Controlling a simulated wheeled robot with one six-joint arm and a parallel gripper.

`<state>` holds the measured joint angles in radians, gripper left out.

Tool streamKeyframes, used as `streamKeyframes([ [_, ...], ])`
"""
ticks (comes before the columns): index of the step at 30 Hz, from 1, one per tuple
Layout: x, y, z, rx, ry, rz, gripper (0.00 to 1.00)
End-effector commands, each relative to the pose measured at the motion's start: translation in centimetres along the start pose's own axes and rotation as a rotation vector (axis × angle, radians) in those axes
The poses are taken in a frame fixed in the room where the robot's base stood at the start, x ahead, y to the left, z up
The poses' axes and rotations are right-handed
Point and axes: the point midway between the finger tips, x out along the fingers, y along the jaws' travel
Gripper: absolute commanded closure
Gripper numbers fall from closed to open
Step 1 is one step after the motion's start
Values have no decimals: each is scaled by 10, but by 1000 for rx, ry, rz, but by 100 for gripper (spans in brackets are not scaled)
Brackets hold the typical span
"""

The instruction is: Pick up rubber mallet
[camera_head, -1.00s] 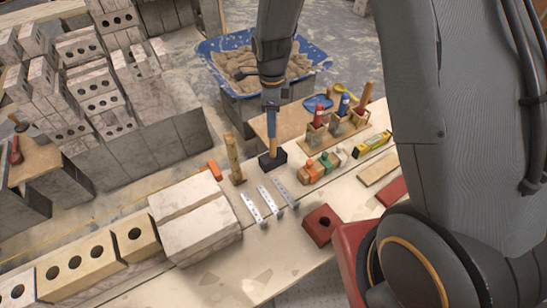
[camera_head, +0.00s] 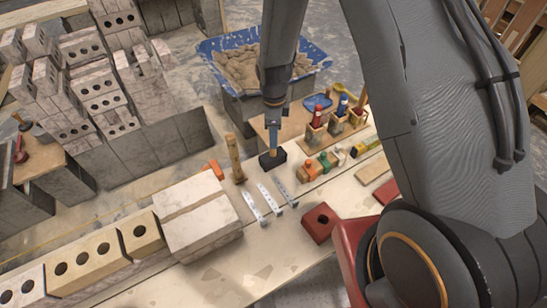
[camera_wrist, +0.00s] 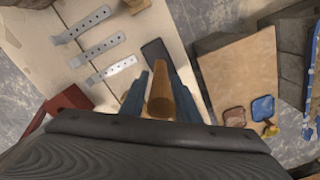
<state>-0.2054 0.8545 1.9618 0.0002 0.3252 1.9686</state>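The rubber mallet stands upright on its black head (camera_head: 272,159) on the plank bench, its handle pointing up. In the wrist view its round wooden handle (camera_wrist: 160,98) lies between my two blue fingers, and the black head (camera_wrist: 155,52) shows beyond the fingertips. My gripper (camera_head: 272,140) comes straight down over the handle, its fingertips a little above the head. My gripper (camera_wrist: 159,78) looks open in the wrist view, one finger on each side of the handle with narrow gaps. In the head view the fingers hide most of the handle.
A wooden-handled tool (camera_head: 235,158) stands close at left. Metal straps (camera_head: 268,198) and a red block (camera_head: 320,223) lie in front. Orange and green items (camera_head: 318,164) and a wooden holder with bottles (camera_head: 336,124) stand at right. A blue tub (camera_head: 215,48) is behind.

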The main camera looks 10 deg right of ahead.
Motion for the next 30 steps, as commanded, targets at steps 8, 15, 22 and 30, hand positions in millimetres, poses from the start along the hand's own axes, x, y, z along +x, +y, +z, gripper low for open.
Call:
streamKeyframes([
  [8, -1, 0, 0, 0, 0, -1, 100],
  [15, -2, 0, 0, 0, 0, -1, 100],
  [22, -18, -2, 1, 0, -1, -3, 100],
  [30, -57, -2, 1, 0, -2, -5, 100],
])
